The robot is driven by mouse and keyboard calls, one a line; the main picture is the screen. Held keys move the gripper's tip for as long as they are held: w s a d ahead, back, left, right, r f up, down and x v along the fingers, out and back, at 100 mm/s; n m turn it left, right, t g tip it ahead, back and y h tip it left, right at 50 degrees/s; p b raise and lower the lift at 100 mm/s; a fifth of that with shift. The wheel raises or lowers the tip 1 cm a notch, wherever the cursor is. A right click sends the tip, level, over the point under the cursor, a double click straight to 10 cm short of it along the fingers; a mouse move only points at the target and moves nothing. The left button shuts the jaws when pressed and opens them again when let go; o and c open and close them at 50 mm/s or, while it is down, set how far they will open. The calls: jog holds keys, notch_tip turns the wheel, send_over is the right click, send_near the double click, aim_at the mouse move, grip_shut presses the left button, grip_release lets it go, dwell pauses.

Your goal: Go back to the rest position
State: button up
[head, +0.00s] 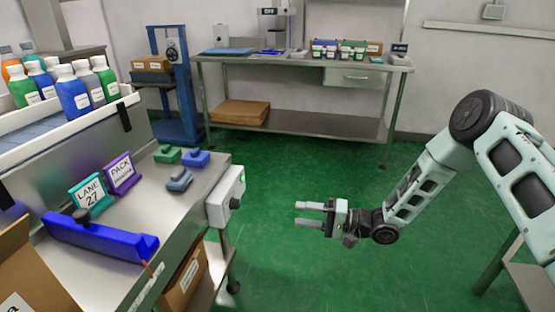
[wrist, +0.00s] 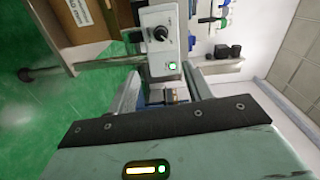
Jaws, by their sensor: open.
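My gripper (head: 315,213) is at the right-centre of the head view, over the green floor. It points left toward the metal work table (head: 150,235). Its two fingers are apart with nothing between them. It is clear of the table's edge. In the wrist view my gripper's fingers (wrist: 160,92) point toward a white control box with a black knob (wrist: 160,35), which is fixed to the table's side. The control box also shows in the head view (head: 226,197).
The table holds a blue bar-shaped tool (head: 100,238), a teal sign (head: 88,193), a purple sign (head: 120,174) and small green, blue and grey pieces. Several bottles (head: 73,92) stand in a raised tray. A steel bench (head: 300,62) stands behind. Green floor (head: 290,165) lies open between.

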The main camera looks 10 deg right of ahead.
jog(key=s+a+r+n+h, duration=0.3)
jog(key=a+r+n+h, duration=0.25)
jog(key=r+h, duration=0.4)
jog(key=s+d+r+n+g+h, duration=0.2)
jog(key=s+r, duration=0.1)
jog(key=s, duration=0.8)
jog(key=s+d+r+n+g+h, duration=0.1)
jog(key=s+r+g+h, duration=0.15)
jog(key=s, duration=0.75)
jog(key=s+d+r+n+g+h, duration=0.2)
jog(key=s+r, duration=0.1)
jog(key=s, duration=0.8)
notch_tip(320, 180, up, 22)
jog(key=w+p, duration=0.1)
jog(key=p, duration=2.1)
jog(key=shift+w+a, duration=0.15)
jog(key=shift+a, duration=0.05)
